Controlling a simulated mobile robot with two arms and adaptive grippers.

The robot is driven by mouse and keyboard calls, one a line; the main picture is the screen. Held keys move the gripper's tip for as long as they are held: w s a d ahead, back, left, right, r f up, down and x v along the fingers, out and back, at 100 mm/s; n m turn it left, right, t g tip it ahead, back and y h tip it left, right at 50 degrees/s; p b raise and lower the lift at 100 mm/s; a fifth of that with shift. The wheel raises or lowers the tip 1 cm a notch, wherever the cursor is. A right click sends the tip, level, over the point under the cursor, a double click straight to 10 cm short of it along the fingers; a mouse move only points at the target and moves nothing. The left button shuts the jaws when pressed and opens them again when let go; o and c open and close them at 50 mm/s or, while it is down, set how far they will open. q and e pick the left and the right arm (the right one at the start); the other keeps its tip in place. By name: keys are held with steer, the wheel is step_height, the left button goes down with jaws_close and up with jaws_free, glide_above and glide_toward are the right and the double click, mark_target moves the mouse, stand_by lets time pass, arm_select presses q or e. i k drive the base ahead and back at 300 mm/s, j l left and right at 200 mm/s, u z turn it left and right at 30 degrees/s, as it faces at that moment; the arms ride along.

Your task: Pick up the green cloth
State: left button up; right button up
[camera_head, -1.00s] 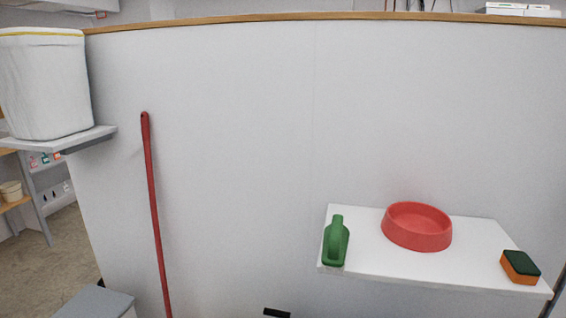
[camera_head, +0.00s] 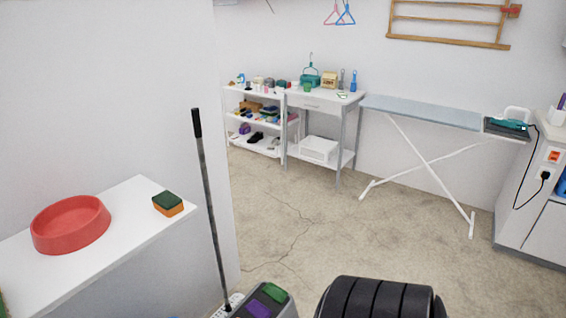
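I cannot clearly make out a green cloth. A small flat green patch (camera_head: 274,292) lies beside a purple patch (camera_head: 258,308) on top of a grey box (camera_head: 283,307) at the bottom middle; I cannot tell whether either is cloth. A small green item (camera_head: 307,87) also stands on the far white table, too small to identify. Neither of my grippers is in view.
A white shelf (camera_head: 110,240) at left holds a red bowl (camera_head: 70,223) and a sponge (camera_head: 168,204). A black pole (camera_head: 210,200) stands by the wall end. An ironing board (camera_head: 425,111) stands at the back. A black ribbed thing (camera_head: 380,297) is at the bottom. The middle floor is clear.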

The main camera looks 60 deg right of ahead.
mark_target(271, 289)
steer(key=z, duration=1.95)
steer(key=i+l+u, duration=0.3)
steer(key=i+l, duration=0.2)
steer(key=k+l, duration=0.05)
steer(key=l, duration=0.05)
